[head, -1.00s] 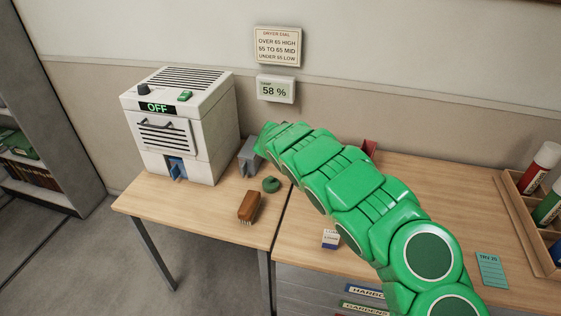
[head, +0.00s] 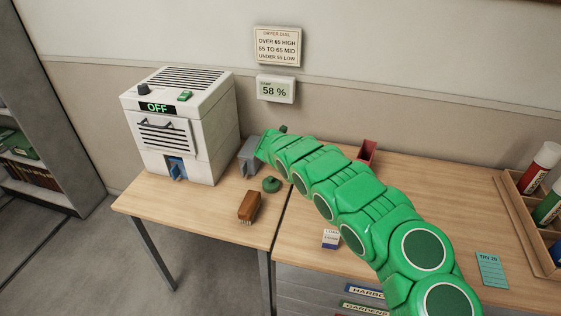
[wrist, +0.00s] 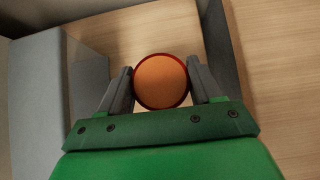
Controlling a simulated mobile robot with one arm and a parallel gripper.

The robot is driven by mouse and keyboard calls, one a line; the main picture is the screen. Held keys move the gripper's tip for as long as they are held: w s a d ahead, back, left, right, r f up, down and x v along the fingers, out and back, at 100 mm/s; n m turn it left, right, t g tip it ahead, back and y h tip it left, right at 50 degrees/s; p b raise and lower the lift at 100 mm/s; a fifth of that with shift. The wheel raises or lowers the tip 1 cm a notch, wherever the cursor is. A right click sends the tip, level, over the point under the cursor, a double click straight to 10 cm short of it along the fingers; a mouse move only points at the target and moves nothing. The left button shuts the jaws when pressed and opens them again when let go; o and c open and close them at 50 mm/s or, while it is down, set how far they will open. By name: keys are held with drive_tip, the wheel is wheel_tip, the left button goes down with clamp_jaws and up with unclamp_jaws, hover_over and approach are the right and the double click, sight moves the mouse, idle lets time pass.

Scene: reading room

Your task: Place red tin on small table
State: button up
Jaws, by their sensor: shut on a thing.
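In the wrist view, my gripper (wrist: 160,74) is shut on a round thing with a red rim and an orange-brown top, which I take for the red tin (wrist: 160,82). One grey finger presses on each side of it. In the head view my green arm hides the tin and the fingertips. A light wooden table (head: 190,206) stands at the left, with a longer wooden desk (head: 420,190) joined at its right. I cannot tell for sure which is the small table. Wood shows beyond the tin in the wrist view; its height above that is unclear.
A white dryer (head: 215,135) marked OFF, a grey block (head: 249,157), a green round item (head: 271,184) and a brown brush (head: 248,207) occupy the left table. A red holder (head: 367,151) stands on the desk behind my arm.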

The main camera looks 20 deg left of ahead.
drive_tip(key=shift+w+f, duration=0.1)
drive_tip(key=shift+f, duration=1.45)
drive_tip(key=o, duration=1.2)
drive_tip(key=shift+f, duration=0.1)
drive_tip(key=shift+o, duration=0.2)
drive_tip(key=shift+r, duration=0.2)
drive_tip(key=shift+v, duration=1.15)
drive_tip(key=v, duration=0.9)
drive_tip(key=shift+s, duration=0.2)
drive_tip(key=shift+r, duration=0.15)
drive_tip(key=shift+o, duration=0.2)
